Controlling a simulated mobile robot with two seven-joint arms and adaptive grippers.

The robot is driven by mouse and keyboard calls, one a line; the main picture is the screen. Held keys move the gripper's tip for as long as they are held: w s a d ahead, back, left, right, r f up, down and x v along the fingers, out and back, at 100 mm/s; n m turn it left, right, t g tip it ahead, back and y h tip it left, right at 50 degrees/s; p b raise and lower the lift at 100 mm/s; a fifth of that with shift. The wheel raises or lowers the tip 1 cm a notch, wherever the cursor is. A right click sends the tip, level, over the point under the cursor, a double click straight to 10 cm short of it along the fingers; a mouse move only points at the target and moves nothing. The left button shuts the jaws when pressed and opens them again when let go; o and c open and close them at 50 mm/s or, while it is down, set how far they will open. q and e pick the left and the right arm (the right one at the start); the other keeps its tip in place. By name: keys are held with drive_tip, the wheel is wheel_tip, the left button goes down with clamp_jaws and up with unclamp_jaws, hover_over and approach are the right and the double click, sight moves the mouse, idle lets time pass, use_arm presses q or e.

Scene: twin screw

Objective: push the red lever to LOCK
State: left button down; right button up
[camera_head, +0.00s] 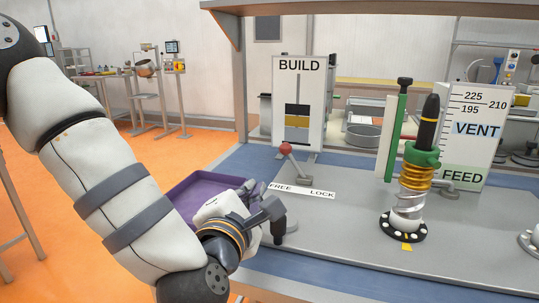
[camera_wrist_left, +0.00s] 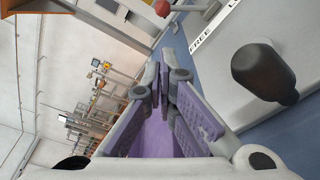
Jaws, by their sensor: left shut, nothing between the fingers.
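The red lever (camera_head: 286,149) has a red ball on a thin grey stem, which leans left over a grey base. A white strip (camera_head: 302,190) in front reads FREE at left and LOCK at right. The lever leans toward the FREE side. The red ball also shows at the top edge of the left wrist view (camera_wrist_left: 162,8). My left gripper (camera_head: 252,186) is shut and empty, in front of and to the left of the lever, apart from it. Its fingertips meet in the left wrist view (camera_wrist_left: 163,72). My right gripper is out of view.
A black knob (camera_wrist_left: 262,72) stands on the grey plate close to my left gripper. A purple tray (camera_head: 190,188) lies left. A spring post (camera_head: 410,200) and a VENT/FEED board (camera_head: 470,150) stand right. A BUILD board (camera_head: 298,75) stands behind the lever.

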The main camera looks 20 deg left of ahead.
sight(294, 162)
use_arm(q)
drive_tip(key=shift+s, duration=0.15)
drive_tip(key=w, duration=0.6)
drive_tip(key=w+a+f+b, duration=0.1)
drive_tip(key=w, duration=0.6)
drive_tip(key=w+a+f+b, duration=0.1)
drive_tip(key=w, duration=0.5)
drive_tip(key=shift+w+a, duration=0.1)
drive_tip(key=shift+w, duration=0.4)
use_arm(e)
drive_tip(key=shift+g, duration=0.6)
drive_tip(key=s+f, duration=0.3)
